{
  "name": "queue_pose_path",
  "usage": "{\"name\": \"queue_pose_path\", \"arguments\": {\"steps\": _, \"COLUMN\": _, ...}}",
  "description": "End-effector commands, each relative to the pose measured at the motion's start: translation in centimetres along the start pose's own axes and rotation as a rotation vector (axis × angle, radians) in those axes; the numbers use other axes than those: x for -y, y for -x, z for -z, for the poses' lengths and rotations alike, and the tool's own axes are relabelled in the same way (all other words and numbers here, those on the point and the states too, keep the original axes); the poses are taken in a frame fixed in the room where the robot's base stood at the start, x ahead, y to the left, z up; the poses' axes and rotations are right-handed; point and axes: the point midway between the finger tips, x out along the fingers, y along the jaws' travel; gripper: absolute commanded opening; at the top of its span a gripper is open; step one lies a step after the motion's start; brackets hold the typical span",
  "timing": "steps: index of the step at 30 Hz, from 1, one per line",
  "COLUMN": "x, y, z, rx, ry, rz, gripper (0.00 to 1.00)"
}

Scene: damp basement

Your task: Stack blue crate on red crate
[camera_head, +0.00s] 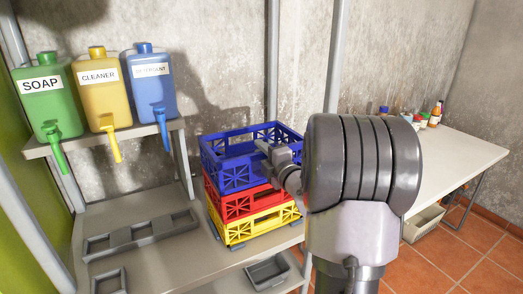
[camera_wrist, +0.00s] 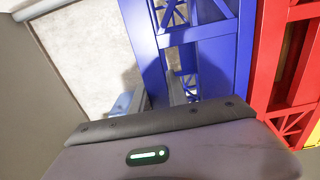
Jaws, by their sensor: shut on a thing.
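The blue crate (camera_head: 220,169) is an open, lattice-sided box, upright at the top of a stack. The red crate (camera_head: 242,205) is directly below it, and a yellow crate (camera_head: 252,229) is at the bottom on the grey shelf. My gripper (camera_head: 266,152) is shut on the upper right wall of the blue crate. In the wrist view the blue crate (camera_wrist: 146,45) lies beside the red crate (camera_wrist: 268,65), with no clear gap between them. The fingers (camera_wrist: 160,92) are partly hidden behind my gripper body. I cannot tell whether the blue crate is fully seated.
Green soap (camera_head: 45,105), yellow cleaner (camera_head: 103,100) and blue detergent (camera_head: 153,90) dispensers stand on an upper left shelf. A grey divided tray (camera_head: 140,236) lies on the lower shelf (camera_head: 165,268). A white table (camera_head: 455,150) with several bottles is at right. A metal post (camera_head: 272,75) rises behind the stack.

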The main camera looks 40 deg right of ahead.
Motion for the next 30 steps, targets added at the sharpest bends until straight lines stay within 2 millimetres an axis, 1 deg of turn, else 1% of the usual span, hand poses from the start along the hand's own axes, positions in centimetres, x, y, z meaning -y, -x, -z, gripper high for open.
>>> {"name": "queue_pose_path", "arguments": {"steps": 1, "x": 0.21, "y": -0.01, "z": 0.00, "rx": 0.000, "ry": 0.001, "rz": -0.002, "gripper": 0.00}}
{"name": "queue_pose_path", "arguments": {"steps": 14, "x": 0.04, "y": -0.02, "z": 0.00, "rx": 0.000, "ry": 0.001, "rz": -0.002, "gripper": 0.00}}
{"name": "queue_pose_path", "arguments": {"steps": 15, "x": 0.04, "y": -0.02, "z": 0.00, "rx": 0.000, "ry": 0.001, "rz": -0.002, "gripper": 0.26}}
{"name": "queue_pose_path", "arguments": {"steps": 17, "x": 0.05, "y": -0.02, "z": 0.00, "rx": 0.000, "ry": 0.000, "rz": -0.002, "gripper": 0.37}}
{"name": "queue_pose_path", "arguments": {"steps": 18, "x": 0.05, "y": -0.02, "z": 0.00, "rx": 0.000, "ry": 0.000, "rz": -0.001, "gripper": 0.45}}
{"name": "queue_pose_path", "arguments": {"steps": 26, "x": 0.16, "y": 0.00, "z": 0.00, "rx": 0.000, "ry": -0.001, "rz": 0.001, "gripper": 0.45}}
{"name": "queue_pose_path", "arguments": {"steps": 28, "x": 0.13, "y": 0.21, "z": -0.03, "rx": 0.001, "ry": -0.001, "rz": 0.001, "gripper": 0.45}}
{"name": "queue_pose_path", "arguments": {"steps": 30, "x": 0.10, "y": 0.93, "z": -0.05, "rx": 0.001, "ry": -0.001, "rz": 0.001, "gripper": 0.45}}
